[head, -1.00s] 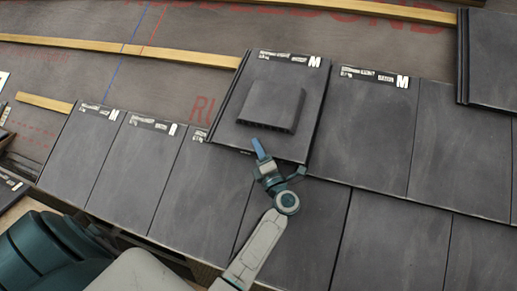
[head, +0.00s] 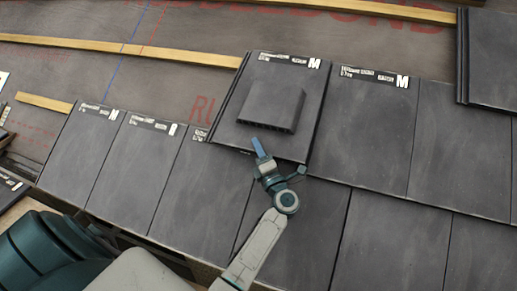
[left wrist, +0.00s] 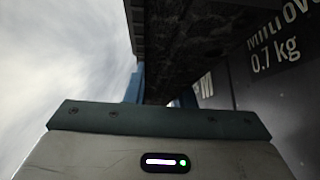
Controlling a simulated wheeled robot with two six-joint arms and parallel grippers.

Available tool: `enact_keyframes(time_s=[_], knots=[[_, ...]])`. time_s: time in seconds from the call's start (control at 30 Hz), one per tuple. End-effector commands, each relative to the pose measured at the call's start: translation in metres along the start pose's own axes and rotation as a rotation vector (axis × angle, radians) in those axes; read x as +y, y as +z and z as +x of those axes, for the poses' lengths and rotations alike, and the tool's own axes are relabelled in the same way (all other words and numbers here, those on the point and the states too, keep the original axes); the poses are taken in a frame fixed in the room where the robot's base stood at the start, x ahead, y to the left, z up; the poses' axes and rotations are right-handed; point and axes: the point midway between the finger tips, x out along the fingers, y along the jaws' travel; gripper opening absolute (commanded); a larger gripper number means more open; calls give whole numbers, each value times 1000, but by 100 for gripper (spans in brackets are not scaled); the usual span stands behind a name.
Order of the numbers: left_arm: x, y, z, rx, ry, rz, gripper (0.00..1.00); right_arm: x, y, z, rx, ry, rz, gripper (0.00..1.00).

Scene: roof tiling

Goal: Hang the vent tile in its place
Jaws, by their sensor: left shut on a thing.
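The vent tile (head: 230,125) is a dark grey tile with a raised hood (head: 271,107) in its middle and a white label strip along its top edge. In the head view its top edge reaches the upper wooden batten, and its lower part overlaps the tiles of the course below. My left gripper (head: 259,148) is shut on the tile's lower edge, below the hood. In the left wrist view the tile's dark underside (left wrist: 195,45) fills the upper middle. Whether the tile rests on the batten is hidden. My right gripper is not in view.
A course of laid dark tiles (head: 148,165) runs below and to the right. Another tile (head: 487,55) lies at the upper right, with a gap between it and the vent tile. The upper batten (head: 150,51) is bare to the left, over brown underlay (head: 215,25).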

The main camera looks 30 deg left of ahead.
Motion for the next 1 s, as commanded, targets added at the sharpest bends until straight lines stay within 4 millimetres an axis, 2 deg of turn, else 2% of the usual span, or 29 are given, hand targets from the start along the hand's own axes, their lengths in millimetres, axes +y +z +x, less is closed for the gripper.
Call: enact_keyframes(time_s=[0.47, 0.5, 0.6, 1.0], knots=[[2, -2, -2, 0, 5, -4, 0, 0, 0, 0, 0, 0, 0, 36], [2, -2, -2, 0, 5, -5, 30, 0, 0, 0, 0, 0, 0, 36], [2, -2, -2, 0, 4, -4, 48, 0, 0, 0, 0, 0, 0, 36], [-2, -3, -9, 0, -3, 1, 48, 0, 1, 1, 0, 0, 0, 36]])
